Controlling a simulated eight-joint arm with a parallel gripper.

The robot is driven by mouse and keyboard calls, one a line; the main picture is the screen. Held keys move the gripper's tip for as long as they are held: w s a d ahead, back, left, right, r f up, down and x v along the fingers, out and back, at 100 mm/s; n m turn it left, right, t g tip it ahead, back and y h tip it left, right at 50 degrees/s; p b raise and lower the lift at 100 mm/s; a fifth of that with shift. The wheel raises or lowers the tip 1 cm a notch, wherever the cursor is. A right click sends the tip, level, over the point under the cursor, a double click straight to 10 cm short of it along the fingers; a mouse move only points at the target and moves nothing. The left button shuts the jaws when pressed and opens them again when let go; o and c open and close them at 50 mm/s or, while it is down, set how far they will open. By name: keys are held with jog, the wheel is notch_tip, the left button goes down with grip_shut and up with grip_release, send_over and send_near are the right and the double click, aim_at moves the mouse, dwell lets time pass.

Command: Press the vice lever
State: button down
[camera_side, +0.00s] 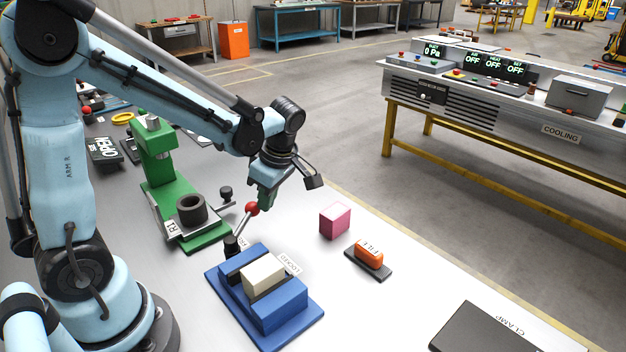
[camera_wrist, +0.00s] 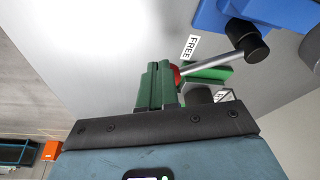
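The blue vice (camera_side: 285,318) holds a cream block (camera_side: 263,274) between its jaws. Its lever (camera_side: 243,222) rises from a black pivot and ends in a red ball (camera_side: 252,208). The lever (camera_wrist: 215,60) also crosses the wrist view, near a label reading FREE (camera_wrist: 190,46). A LOCKED label (camera_side: 292,264) lies beside the vice. My gripper (camera_side: 266,203) is just above and to the right of the ball in the side view. In the wrist view its green fingers (camera_wrist: 157,88) look closed together and empty, partly hiding the red ball (camera_wrist: 177,76). Contact with the ball cannot be told.
A green press (camera_side: 160,180) with a dark ring (camera_side: 191,208) stands left of the lever. A pink cube (camera_side: 335,220) and an orange file block (camera_side: 368,256) lie to the right. A dark clamp plate (camera_side: 480,330) is at the front right. Bench between them is clear.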

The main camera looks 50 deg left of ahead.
jog(key=shift+s+a+r, duration=0.1)
jog(key=shift+a, duration=0.1)
jog(key=w+v, duration=0.1)
jog(key=v, duration=0.9)
jog(key=shift+s, duration=0.1)
jog(key=s+d+f+m+t+h, duration=0.1)
jog(key=m+t, duration=0.3)
jog(key=m, duration=0.7)
jog(key=s+d+f+m+t+h, duration=0.1)
jog(key=s+d+m+t, duration=0.3)
jog(key=m, duration=0.7)
jog(key=shift+f+h, duration=0.3)
jog(key=shift+h, duration=0.3)
jog(key=shift+s+d, duration=0.1)
jog(key=shift+s, duration=0.05)
